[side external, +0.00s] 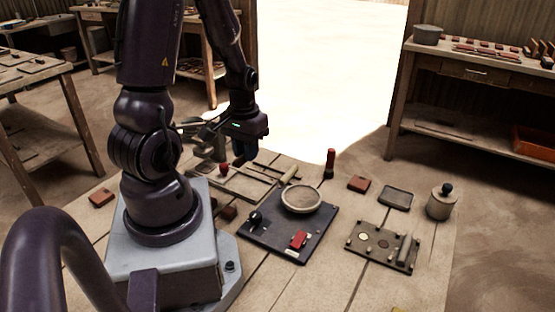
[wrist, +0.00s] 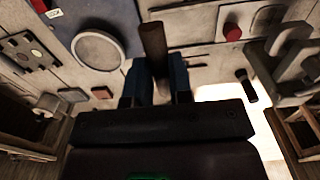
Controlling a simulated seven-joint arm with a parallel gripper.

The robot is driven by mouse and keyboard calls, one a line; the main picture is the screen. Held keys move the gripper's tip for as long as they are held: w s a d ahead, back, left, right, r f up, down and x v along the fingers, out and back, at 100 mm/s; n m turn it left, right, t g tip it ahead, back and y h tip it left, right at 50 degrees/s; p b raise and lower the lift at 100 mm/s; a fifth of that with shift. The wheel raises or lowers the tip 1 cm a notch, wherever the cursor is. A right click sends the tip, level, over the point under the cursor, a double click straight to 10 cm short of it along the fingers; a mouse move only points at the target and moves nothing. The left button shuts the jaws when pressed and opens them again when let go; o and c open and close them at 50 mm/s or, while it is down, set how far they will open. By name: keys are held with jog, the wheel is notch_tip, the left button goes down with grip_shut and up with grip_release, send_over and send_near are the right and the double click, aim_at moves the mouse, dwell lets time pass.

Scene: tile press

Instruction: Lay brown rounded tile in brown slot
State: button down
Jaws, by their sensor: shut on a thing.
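My gripper (wrist: 155,82) has its blue fingers shut on a long, dark brown piece (wrist: 153,42), which points away from the palm in the wrist view. Its full outline does not show, so I cannot tell its rounded shape. In the side view my gripper (side external: 243,154) hangs above the far side of the table, left of the round ring, and the held piece cannot be made out. A slotted plate (side external: 350,253) lies at the right, with a brownish round spot (side external: 364,238) and a paler one beside it. The plate also shows at the left of the wrist view (wrist: 14,42).
A dark board (side external: 262,238) carries a pale ring (side external: 301,211) and a red block (side external: 299,239). A red-topped cylinder (side external: 330,163), a brown tile (side external: 359,183), a dark tray (side external: 396,198) and a knobbed grey pot (side external: 441,206) stand beyond. Bare table lies between board and plate.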

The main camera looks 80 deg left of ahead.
jog(key=shift+s+d+r, duration=0.1)
jog(key=shift+s+d, duration=0.05)
jog(key=shift+d, duration=0.1)
jog(key=w+d+m, duration=0.1)
jog(key=w+d, duration=0.5)
jog(key=d, duration=0.4)
jog(key=w+d+m, duration=0.2)
jog(key=w+d, duration=0.4)
jog(key=d, duration=0.5)
jog(key=n, duration=0.3)
send_over(383, 244)
jog(key=f, duration=0.9)
jog(key=shift+s+f, duration=0.1)
jog(key=shift+s, duration=0.15)
jog(key=shift+w+f, duration=0.2)
jog(key=shift+f, duration=0.15)
jog(key=shift+w+f, duration=0.1)
jog(key=shift+f, duration=1.45)
